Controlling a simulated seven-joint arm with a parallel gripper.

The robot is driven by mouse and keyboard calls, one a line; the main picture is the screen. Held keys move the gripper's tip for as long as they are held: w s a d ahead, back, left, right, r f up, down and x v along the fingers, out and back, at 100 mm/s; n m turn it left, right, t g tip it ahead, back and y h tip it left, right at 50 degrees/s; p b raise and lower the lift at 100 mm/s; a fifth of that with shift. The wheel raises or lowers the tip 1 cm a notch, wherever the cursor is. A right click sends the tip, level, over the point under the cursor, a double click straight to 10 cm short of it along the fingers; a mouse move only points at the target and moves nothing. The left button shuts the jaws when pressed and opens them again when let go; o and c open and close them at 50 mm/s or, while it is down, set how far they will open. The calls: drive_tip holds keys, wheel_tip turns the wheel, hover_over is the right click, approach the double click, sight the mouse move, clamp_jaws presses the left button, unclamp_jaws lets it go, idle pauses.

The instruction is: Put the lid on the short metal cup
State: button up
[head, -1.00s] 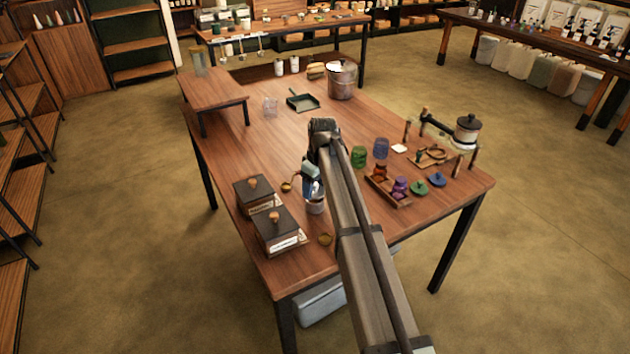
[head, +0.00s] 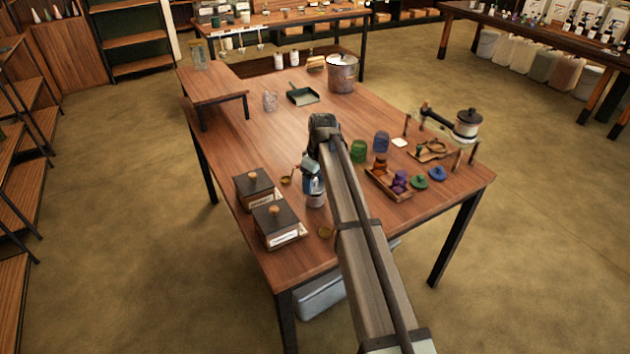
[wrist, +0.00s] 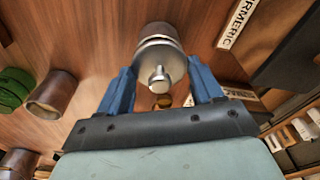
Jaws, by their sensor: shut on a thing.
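The short metal cup (head: 316,201) stands on the table near its front left part, right of two dark-topped boxes. My gripper (head: 314,184) is directly above it and hides most of its top. In the wrist view, my blue gripper fingers (wrist: 159,72) sit either side of the round silver lid (wrist: 160,58) with its small knob, shut on it. The cup (wrist: 156,32) shows just behind the lid, in line with it. I cannot tell whether the lid touches the rim.
Two dark-topped boxes (head: 254,190) (head: 276,226) stand close on the left.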

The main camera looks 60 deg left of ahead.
drive_tip(key=shift+f, duration=0.65)
idle(1.6)
drive_tip(key=o, duration=1.1)
drive_tip(key=shift+r, duration=3)
drive_tip(key=shift+c, duration=0.3)
